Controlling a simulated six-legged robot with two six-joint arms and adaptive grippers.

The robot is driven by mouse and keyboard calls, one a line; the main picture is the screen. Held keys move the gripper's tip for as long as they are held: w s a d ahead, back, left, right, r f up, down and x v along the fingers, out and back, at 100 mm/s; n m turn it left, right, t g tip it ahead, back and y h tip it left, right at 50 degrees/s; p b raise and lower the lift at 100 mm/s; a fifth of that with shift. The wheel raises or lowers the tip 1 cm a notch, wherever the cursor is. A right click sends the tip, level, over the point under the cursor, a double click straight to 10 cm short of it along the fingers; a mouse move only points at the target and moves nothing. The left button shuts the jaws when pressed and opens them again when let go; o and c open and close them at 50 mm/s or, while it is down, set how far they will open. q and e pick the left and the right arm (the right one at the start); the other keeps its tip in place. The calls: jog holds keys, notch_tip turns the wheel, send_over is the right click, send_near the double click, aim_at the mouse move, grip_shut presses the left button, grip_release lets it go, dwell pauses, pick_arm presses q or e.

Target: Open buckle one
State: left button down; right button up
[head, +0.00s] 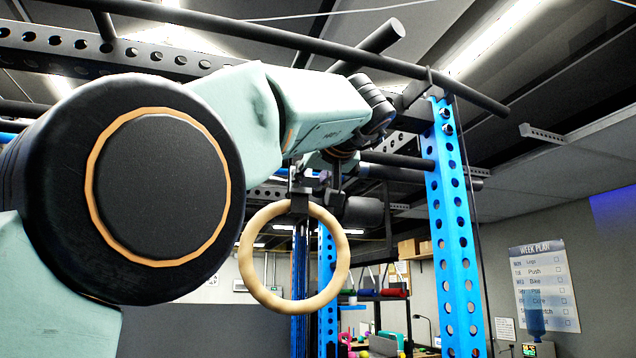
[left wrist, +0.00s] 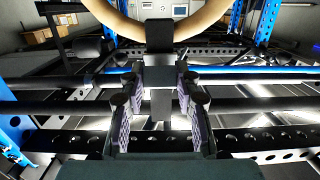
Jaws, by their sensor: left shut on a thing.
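A pale wooden ring (head: 337,278) hangs near the middle of the head view; its arc shows at the top of the left wrist view (left wrist: 105,42). A black strap goes round the top of the ring, with a dark block, seemingly the buckle (left wrist: 159,75), on it. My left gripper (left wrist: 159,88) is shut on this block, a finger on each side. In the head view the left gripper (head: 316,180) is small and dark above the ring, partly lost against the background. Whether the buckle is open or closed cannot be told. My right gripper is in neither view.
A blue perforated rack post (head: 452,230) stands right of the ring. Black bars (head: 290,38) cross overhead. A black cylinder (head: 363,211) is close to the ring's right. A shelf with coloured items (head: 393,293) and a wall poster (head: 545,288) are farther back.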

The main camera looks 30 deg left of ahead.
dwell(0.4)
pick_arm(q)
jog(key=c, duration=1)
grip_release()
jog(key=shift+o, duration=0.2)
jog(key=shift+f, duration=0.1)
